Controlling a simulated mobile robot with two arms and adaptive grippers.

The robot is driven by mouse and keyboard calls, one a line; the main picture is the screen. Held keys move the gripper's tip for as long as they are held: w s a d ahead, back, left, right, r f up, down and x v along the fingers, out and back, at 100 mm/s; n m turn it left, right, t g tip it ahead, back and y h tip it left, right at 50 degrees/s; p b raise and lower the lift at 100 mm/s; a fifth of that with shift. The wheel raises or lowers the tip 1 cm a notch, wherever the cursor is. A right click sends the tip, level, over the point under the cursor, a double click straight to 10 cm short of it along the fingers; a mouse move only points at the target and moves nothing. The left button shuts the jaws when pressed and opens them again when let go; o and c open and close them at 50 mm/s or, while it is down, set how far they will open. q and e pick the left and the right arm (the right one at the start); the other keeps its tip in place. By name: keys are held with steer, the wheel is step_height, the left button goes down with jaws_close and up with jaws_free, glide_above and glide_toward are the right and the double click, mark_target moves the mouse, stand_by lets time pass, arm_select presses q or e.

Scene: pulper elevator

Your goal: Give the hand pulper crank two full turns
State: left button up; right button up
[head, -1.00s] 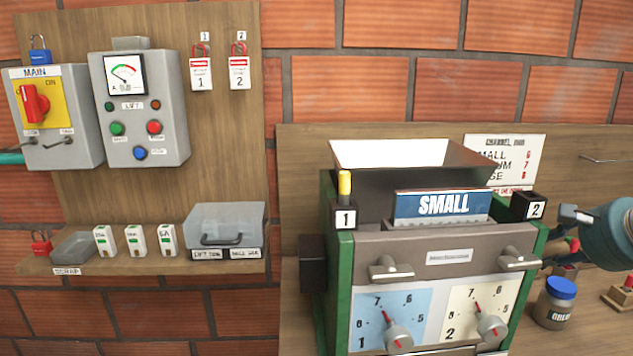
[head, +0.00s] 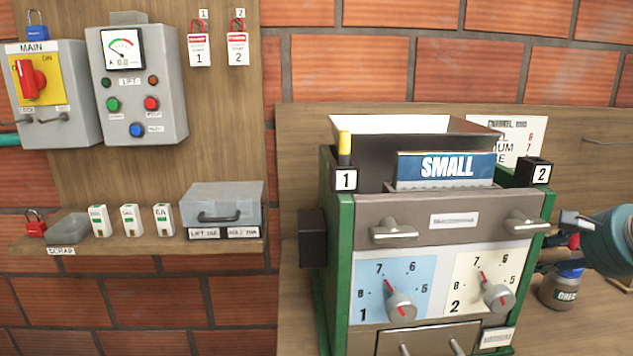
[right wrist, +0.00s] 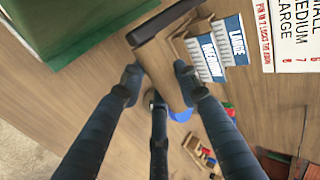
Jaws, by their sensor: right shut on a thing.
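The hand pulper (head: 379,210) is a green and grey machine with a hopper on top and a SMALL plate in front. Two numbered dials are on its face. My right gripper (head: 572,222) is at the pulper's right side in the head view. In the right wrist view, my right gripper (right wrist: 158,78) is shut on a brown wooden handle (right wrist: 162,65), which I take for the crank's. A flat arm (right wrist: 165,20) runs across the handle's far end, beside the green pulper side (right wrist: 70,30). My left gripper is not in view.
A jar (head: 558,290) stands below my right gripper, partly covered by it. MEDIUM and LARGE plates (right wrist: 235,45) stand behind the handle in the wrist view. Left of the pulper are a switch panel (head: 160,90) and a shelf (head: 130,246) with small boxes.

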steer(key=shift+f, duration=0.75)
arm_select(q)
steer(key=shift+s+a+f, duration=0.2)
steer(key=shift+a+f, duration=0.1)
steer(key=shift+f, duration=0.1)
arm_select(e)
steer(key=shift+w, duration=0.1)
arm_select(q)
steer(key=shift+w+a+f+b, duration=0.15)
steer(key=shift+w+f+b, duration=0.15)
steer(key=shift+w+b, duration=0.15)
arm_select(e)
steer(key=w+f, duration=0.2)
steer(key=f, duration=0.1)
steer(key=shift+f, duration=0.15)
